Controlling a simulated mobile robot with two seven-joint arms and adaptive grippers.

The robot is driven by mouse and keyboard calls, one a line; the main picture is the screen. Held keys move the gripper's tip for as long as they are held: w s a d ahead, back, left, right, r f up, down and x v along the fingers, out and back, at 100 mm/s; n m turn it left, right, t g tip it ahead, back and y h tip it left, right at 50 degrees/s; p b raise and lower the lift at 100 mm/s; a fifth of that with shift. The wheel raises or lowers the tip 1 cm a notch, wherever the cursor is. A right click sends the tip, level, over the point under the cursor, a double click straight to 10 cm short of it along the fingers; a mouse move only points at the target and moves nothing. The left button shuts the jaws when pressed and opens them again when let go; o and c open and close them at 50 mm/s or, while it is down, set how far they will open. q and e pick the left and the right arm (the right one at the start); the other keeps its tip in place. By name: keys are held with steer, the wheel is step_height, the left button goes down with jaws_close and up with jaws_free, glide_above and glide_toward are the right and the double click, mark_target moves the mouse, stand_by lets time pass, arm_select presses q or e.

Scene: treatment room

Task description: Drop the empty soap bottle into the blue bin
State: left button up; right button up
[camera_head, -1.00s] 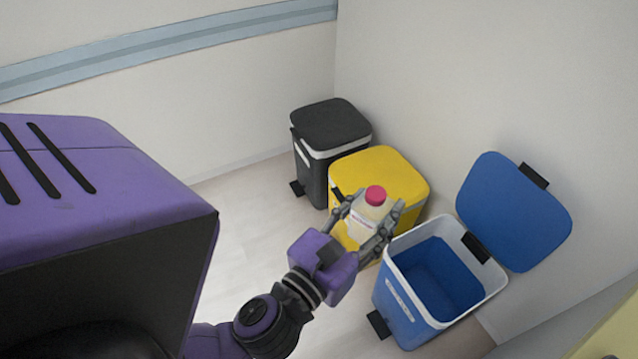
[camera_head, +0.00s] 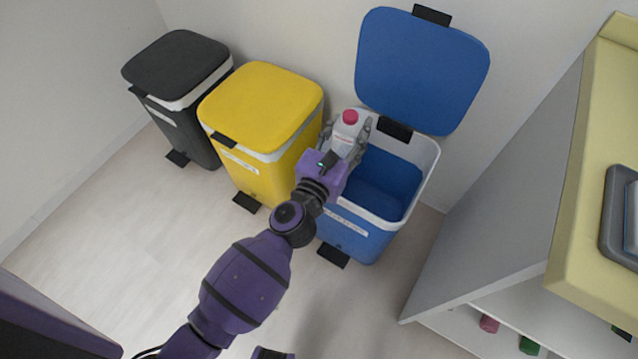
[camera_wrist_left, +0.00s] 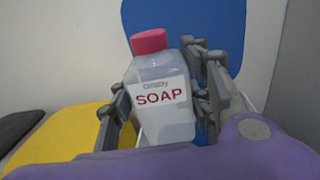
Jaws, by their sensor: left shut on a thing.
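The soap bottle (camera_head: 346,131) is clear with a red cap and a white label; the label reads SOAP in the left wrist view (camera_wrist_left: 162,98). My left gripper (camera_head: 346,138) is shut on the bottle and holds it upright, with fingers on both sides. In the head view the bottle shows over the left back part of the blue bin (camera_head: 365,235). The bin's blue lid (camera_head: 420,68) stands open against the wall, and its inside looks empty where visible. The gripper hides part of the bin's left rim. My right gripper is not in view.
A yellow bin (camera_head: 262,105) with a shut lid stands just left of the blue bin. A dark grey bin (camera_head: 175,68) with a shut lid stands farther left. A cabinet with a yellow top (camera_head: 590,160) is at the right. The floor in front is clear.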

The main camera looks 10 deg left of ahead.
arm_select(q)
steer(key=w+d+f+b, duration=0.2)
steer(key=w+f+b, duration=0.2)
steer(key=f, duration=0.3)
steer(key=w+d+f+m+h+b, duration=0.1)
steer(key=w+d+f+b, duration=0.2)
steer(key=f+b, duration=0.3)
steer(key=shift+w+d+f+h+b, duration=0.35)
steer(key=shift+w+f+b, duration=0.1)
steer(key=shift+w, duration=0.4)
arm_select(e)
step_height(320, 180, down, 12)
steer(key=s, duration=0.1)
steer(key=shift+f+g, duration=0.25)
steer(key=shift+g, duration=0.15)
arm_select(q)
steer(key=shift+r, duration=0.1)
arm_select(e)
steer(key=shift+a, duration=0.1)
arm_select(q)
steer(key=o, duration=1.2)
steer(key=shift+c, duration=0.2)
steer(key=shift+s, duration=0.1)
steer(key=v, duration=1.2)
steer(key=shift+r, duration=0.25)
